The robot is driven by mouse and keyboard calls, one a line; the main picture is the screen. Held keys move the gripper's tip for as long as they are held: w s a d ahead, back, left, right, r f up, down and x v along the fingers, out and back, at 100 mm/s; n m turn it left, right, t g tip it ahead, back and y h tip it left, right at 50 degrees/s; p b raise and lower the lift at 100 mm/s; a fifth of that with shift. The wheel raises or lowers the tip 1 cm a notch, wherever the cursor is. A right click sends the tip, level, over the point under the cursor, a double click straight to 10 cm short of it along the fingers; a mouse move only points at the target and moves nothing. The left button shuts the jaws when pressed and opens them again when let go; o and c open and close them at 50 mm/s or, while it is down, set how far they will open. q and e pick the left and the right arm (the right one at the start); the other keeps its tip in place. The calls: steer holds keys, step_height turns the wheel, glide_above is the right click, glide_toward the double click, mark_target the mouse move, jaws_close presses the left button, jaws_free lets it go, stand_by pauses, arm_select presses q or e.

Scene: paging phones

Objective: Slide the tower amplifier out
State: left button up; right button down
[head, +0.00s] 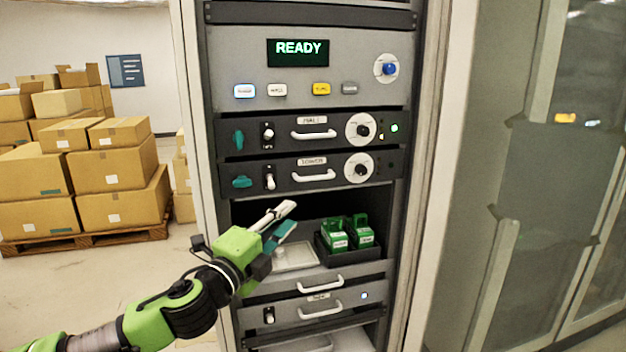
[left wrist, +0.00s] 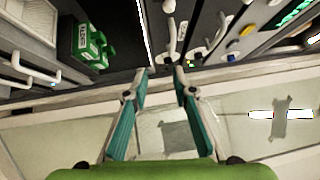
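The tower amplifier (head: 290,188) is a black rack unit labelled TOWER, sitting in the rack below the HALL unit (head: 290,146). Its front is about level with that unit. It has a white handle (head: 314,176), a round dial (head: 358,167), a white switch and a teal latch (head: 241,182). The latch lies sideways, while the HALL latch (head: 239,140) stands upright. My left gripper (head: 288,217) is open and empty, below the tower amplifier and apart from its handle. Its parted fingers (left wrist: 164,80) also show in the left wrist view. My right gripper is not in view.
Under the amplifier is an open bay with a clear tray (head: 294,257) and a black holder of green modules (head: 335,234). A grey drawer (head: 318,309) with a handle is below. The READY panel (head: 298,53) is above. Boxes (head: 85,170) stand on a pallet at left.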

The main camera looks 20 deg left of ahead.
mark_target(311, 180)
arm_select(q)
steer(key=shift+m, duration=0.6)
steer(key=r+p+x, duration=0.1)
steer(key=x, duration=0.3)
steer(key=r+p+x, duration=0.1)
steer(key=x, duration=0.4)
steer(key=p+x, duration=0.2)
steer(key=x, duration=0.3)
steer(key=shift+a+r, duration=0.4)
jaws_close()
